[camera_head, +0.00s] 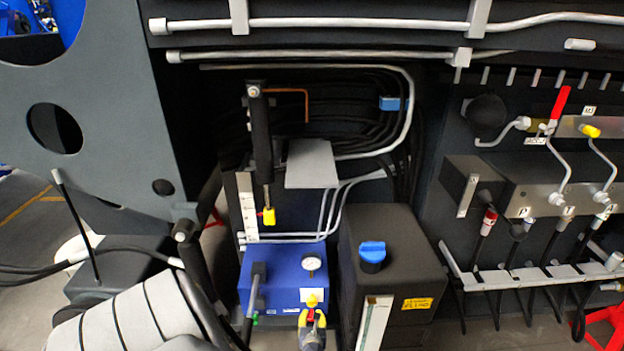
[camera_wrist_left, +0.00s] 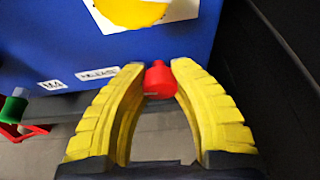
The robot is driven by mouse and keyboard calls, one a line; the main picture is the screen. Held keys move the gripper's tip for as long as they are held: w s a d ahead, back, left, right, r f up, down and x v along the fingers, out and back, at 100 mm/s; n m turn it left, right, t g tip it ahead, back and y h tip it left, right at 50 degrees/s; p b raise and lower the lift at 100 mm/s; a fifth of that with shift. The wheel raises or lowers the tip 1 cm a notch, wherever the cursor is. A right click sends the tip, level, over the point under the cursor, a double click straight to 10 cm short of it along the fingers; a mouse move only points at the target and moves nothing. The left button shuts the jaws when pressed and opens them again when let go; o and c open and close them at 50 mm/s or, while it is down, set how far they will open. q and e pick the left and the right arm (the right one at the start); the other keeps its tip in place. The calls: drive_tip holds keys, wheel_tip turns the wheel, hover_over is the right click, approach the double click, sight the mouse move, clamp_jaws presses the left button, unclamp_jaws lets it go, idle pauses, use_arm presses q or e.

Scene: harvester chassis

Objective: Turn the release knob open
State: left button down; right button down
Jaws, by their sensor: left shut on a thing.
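The release knob (camera_wrist_left: 159,80) is a small red knob below the lower edge of the blue unit (camera_wrist_left: 120,48) in the left wrist view. A label that seems to read RELEASE is on the blue face near it. My left gripper (camera_wrist_left: 158,78) has yellow ribbed fingers, one on each side of the knob, with the tips closed on it. In the head view, my left gripper (camera_head: 312,316) is at the lower front of the blue unit (camera_head: 285,277), just under a yellow round part (camera_head: 312,300). My right gripper is not in view.
A pressure gauge (camera_head: 311,263) is on the blue unit, and a black lever (camera_head: 256,285) stands at its left. A dark tank (camera_head: 395,265) with a blue cap (camera_head: 372,252) stands close on the right. Hoses and a valve block (camera_head: 535,200) are farther right.

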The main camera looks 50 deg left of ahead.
use_arm(q)
drive_tip(key=shift+a+n+t+h, duration=0.15)
drive_tip(key=shift+n+t+h, duration=0.7)
drive_tip(key=shift+n, duration=0.95)
drive_tip(key=shift+s+t, duration=0.1)
drive_tip(key=shift+t, duration=0.15)
drive_tip(key=c, duration=1)
unclamp_jaws()
drive_tip(key=shift+o, duration=0.2)
drive_tip(key=shift+d, duration=0.2)
drive_tip(key=v, duration=1.1)
drive_tip(key=shift+s+d, duration=0.25)
drive_tip(key=shift+s, duration=0.05)
drive_tip(key=shift+r, duration=0.1)
